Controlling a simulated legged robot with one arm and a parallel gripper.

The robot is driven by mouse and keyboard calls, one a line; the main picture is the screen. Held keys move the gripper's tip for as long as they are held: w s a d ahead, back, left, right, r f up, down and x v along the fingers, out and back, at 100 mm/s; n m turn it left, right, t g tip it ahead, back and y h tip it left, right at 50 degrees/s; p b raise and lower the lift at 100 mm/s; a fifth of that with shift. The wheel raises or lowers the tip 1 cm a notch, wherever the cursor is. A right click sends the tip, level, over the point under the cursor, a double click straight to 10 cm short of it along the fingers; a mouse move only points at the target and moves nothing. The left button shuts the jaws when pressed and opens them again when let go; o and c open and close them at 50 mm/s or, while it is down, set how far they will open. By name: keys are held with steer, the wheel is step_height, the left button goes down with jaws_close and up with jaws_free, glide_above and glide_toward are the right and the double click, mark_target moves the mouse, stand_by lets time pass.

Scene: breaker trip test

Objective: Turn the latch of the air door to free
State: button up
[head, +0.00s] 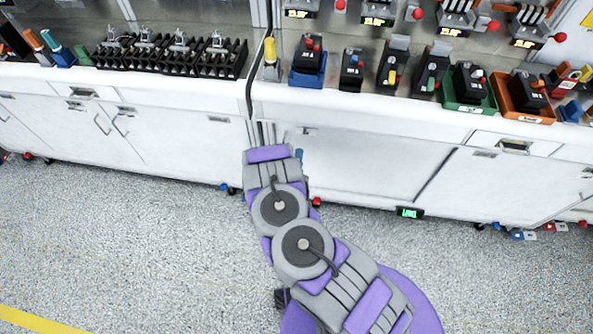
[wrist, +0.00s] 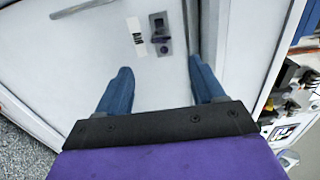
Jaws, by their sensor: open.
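The wrist view shows a white door panel (wrist: 90,60) with a small grey latch plate (wrist: 160,33) near its top middle. A dark latch piece sits on the plate, with a dark round spot below it; which way the latch is turned is too small to tell. My gripper (wrist: 163,76) is open and empty, its two blue fingers apart. The latch lies beyond the fingertips, between their lines, and no contact shows. In the head view my arm reaches to the white cabinet fronts, and the latch cannot be made out there.
A striped label (wrist: 136,36) is beside the latch, and a grey bar handle (wrist: 85,7) is at the top left. Breakers, some in coloured trays such as the green tray (head: 470,103), line the counter (head: 350,103) above the cabinets. The speckled floor (head: 130,230) is mostly clear.

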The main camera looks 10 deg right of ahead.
steer(key=shift+p+v, duration=0.55)
steer(key=shift+v, duration=1.55)
